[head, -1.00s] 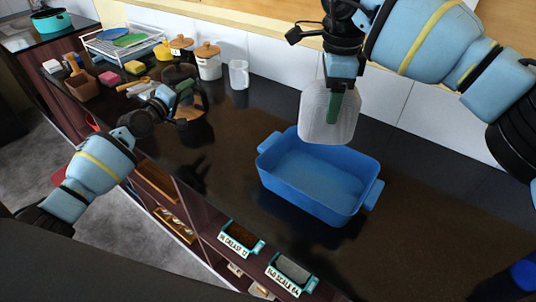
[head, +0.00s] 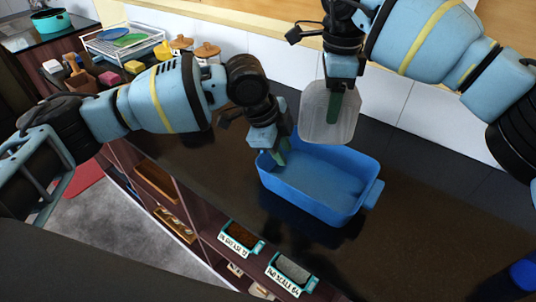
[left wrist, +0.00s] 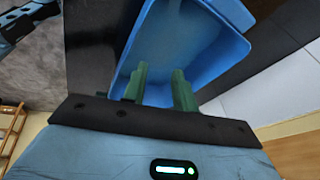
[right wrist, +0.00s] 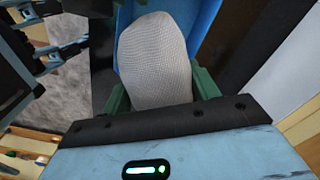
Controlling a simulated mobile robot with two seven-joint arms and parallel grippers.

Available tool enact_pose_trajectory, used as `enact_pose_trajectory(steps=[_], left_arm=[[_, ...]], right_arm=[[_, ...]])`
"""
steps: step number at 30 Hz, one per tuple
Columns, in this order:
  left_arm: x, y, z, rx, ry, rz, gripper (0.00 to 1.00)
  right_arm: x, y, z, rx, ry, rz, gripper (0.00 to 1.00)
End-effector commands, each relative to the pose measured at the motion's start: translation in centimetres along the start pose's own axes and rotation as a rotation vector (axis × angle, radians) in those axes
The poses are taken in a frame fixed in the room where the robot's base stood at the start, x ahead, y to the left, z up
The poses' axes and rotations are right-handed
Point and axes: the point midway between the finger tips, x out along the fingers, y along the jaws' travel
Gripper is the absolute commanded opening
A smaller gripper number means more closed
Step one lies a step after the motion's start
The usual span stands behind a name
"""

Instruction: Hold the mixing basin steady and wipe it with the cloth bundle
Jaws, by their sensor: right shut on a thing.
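The blue mixing basin (head: 325,182) stands upright and empty on the dark counter, with a handle at each end. My left gripper (head: 278,158) is over the basin's left end in the head view. In the left wrist view its green fingers (left wrist: 160,88) are apart, with the blue basin (left wrist: 180,40) behind them; I cannot tell whether they touch it. My right gripper (head: 336,107) is shut on the pale grey cloth bundle (head: 315,112), held above the basin's back side. The bundle (right wrist: 155,60) fills the space between its fingers in the right wrist view.
A dish rack (head: 112,48), lidded jars (head: 207,52) and small items stand at the back left. A white tiled wall runs behind the counter. Labelled bins (head: 290,270) sit below the front edge. The counter right of the basin is mostly clear.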

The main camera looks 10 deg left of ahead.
Motion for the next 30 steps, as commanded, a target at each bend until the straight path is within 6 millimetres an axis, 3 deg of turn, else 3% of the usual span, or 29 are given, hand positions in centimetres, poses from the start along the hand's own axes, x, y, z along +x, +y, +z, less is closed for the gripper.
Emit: enact_pose_trajectory(steps=[6, 17, 23, 30], left_arm=[[-0.9, 2.3, 1.4, 0.255, -0.205, 0.091, 0.28], [-0.9, 2.9, 2.1, 0.316, -0.257, 0.121, 0.28], [1.0, 3.1, 2.7, 0.314, -0.258, 0.122, 0.28], [4.9, 3.4, 3.7, 0.313, -0.257, 0.121, 0.28]], right_arm=[[0.0, 0.0, 0.0, 0.000, 0.000, 0.000, 0.42], [0.0, 0.0, 0.0, 0.000, 0.000, 0.000, 0.42], [0.0, 0.0, 0.0, 0.000, 0.000, 0.000, 0.42], [0.0, 0.0, 0.0, 0.000, 0.000, 0.000, 0.42]])
